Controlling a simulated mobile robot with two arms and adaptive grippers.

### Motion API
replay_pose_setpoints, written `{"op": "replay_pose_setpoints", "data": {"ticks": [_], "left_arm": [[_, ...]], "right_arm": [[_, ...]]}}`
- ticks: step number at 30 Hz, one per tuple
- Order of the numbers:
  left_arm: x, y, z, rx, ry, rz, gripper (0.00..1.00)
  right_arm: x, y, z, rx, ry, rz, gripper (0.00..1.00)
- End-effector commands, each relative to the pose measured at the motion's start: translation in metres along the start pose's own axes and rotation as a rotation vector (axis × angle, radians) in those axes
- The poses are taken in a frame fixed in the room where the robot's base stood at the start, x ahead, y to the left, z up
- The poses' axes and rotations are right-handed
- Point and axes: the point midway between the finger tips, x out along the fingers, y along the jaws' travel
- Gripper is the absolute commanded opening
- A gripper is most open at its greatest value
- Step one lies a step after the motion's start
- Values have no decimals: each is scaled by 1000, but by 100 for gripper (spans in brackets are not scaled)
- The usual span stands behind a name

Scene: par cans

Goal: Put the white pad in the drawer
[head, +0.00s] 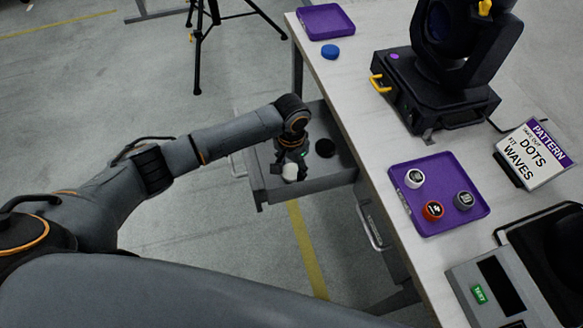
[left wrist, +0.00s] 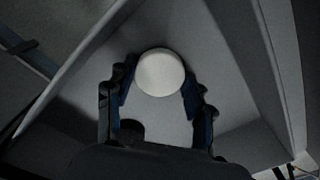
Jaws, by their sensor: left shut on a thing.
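The white pad (head: 290,172) is a small round piece at the tip of my left gripper (head: 290,163). In the left wrist view the white pad (left wrist: 160,72) sits between the two fingers of my left gripper (left wrist: 155,85), which are shut on it. The open drawer (head: 318,182) sticks out from the left side of the table, and the pad is over or inside it. I cannot tell whether the pad touches the drawer floor. In the left wrist view the drawer (left wrist: 230,60) surrounds the pad with its grey walls. My right gripper is not in view.
A black round pad (head: 325,148) lies in the drawer, close to my gripper. On the table (head: 365,140) are a purple tray (head: 440,222) with several round pieces, a blue pad (head: 330,51), another purple tray (head: 326,21), a black stage light (head: 435,95) and a pattern sign (head: 535,155).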

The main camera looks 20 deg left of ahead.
Motion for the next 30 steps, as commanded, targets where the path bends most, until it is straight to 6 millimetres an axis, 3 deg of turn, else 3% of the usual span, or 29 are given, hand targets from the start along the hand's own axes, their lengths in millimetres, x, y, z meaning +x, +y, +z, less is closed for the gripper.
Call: {"op": "replay_pose_setpoints", "data": {"ticks": [10,11,14,25,30], "left_arm": [[3,0,0,-1,1,1,36],[3,0,0,-1,1,0,57],[3,0,0,-1,1,0,75],[0,0,-1,0,3,0,75],[-24,0,-1,0,4,2,75]], "right_arm": [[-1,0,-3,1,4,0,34],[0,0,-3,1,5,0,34],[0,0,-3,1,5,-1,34],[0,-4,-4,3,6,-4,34],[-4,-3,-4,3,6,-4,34]]}}
